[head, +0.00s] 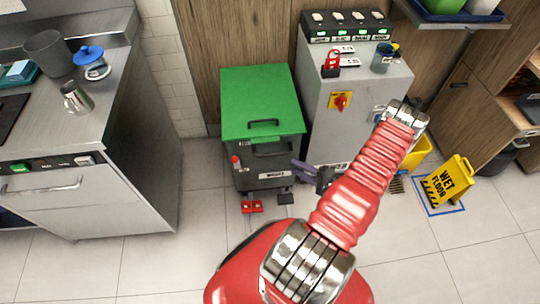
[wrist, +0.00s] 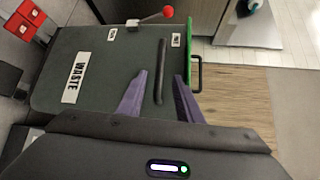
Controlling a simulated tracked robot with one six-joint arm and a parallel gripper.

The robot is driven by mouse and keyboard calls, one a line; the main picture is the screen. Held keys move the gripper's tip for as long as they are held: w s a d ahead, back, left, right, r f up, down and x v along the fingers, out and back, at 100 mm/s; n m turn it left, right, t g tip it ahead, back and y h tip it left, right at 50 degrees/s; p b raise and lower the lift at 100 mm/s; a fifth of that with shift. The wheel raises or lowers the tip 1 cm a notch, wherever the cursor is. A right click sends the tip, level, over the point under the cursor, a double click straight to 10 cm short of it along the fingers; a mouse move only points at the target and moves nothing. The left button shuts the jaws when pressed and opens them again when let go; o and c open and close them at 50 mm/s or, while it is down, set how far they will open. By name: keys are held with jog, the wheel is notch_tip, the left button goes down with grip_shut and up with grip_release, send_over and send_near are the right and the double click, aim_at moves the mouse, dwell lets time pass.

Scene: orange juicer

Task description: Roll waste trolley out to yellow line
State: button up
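The waste trolley (head: 262,135) has a dark grey body, a green lid and a "WASTE" label. It stands against the wood panelling, left of the grey cabinet. Its dark front handle bar (wrist: 160,65) lies between my gripper's purple fingers in the wrist view, with a gap on both sides. My gripper (wrist: 160,76) is open and also shows at the trolley's right front in the head view (head: 298,166). I cannot tell how far the fingertips are from the front face. A red-knobbed lever (head: 235,160) and red pedals (head: 252,206) are on the trolley. No yellow line shows.
A steel counter (head: 95,190) stands at left, and the grey control cabinet (head: 345,100) is close on the trolley's right. A yellow wet-floor sign (head: 450,180) stands at right inside a blue floor outline. Tiled floor (head: 190,250) in front of the trolley is clear.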

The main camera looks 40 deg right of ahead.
aim_at(271, 154)
jog(key=shift+w, duration=0.1)
jog(key=x, duration=1.3)
jog(key=shift+w+a, duration=0.1)
jog(key=shift+w, duration=0.25)
jog(key=shift+c, duration=0.5)
grip_shut()
